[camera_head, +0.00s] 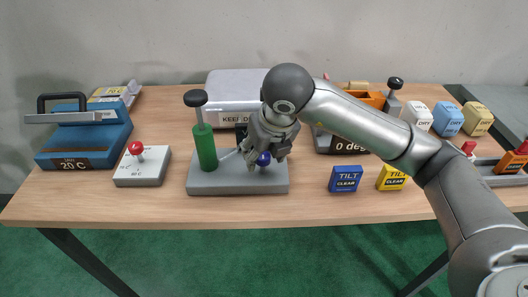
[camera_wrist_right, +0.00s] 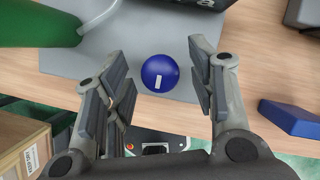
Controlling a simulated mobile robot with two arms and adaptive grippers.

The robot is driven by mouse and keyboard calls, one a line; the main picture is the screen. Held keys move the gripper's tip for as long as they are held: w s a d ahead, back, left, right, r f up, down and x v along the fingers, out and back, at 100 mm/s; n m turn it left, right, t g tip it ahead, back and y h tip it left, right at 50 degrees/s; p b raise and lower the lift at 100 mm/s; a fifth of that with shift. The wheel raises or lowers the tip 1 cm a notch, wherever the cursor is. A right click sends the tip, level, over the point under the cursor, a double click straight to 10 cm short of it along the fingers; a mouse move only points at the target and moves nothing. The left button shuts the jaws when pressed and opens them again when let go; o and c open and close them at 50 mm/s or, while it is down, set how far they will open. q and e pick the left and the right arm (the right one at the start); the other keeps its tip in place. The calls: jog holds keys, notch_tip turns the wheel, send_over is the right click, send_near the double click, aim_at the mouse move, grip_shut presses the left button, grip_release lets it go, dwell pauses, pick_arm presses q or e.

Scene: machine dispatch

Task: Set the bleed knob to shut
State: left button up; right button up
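The bleed knob (camera_head: 263,159) is a small blue ball on the right part of a grey pump base (camera_head: 215,183). In the right wrist view the knob (camera_wrist_right: 160,73) shows from above with a short white mark on it. My right gripper (camera_head: 266,156) is above and around the knob; in the wrist view its fingers (camera_wrist_right: 160,85) stand apart on either side with gaps, not touching it. Any shut label is hidden. A green cylinder (camera_head: 205,148) with a black-knobbed plunger stands on the same base, also in the wrist view (camera_wrist_right: 40,22). My left gripper is not in view.
A grey box with a red knob (camera_head: 141,168) and a blue case (camera_head: 90,140) stand left. Blue (camera_head: 345,179) and yellow (camera_head: 392,178) tilt blocks lie right of the base. A silver box (camera_head: 235,88) is behind. The table's front strip is mostly clear.

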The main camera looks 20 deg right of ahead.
jog(key=v, duration=1.2)
dwell(0.5)
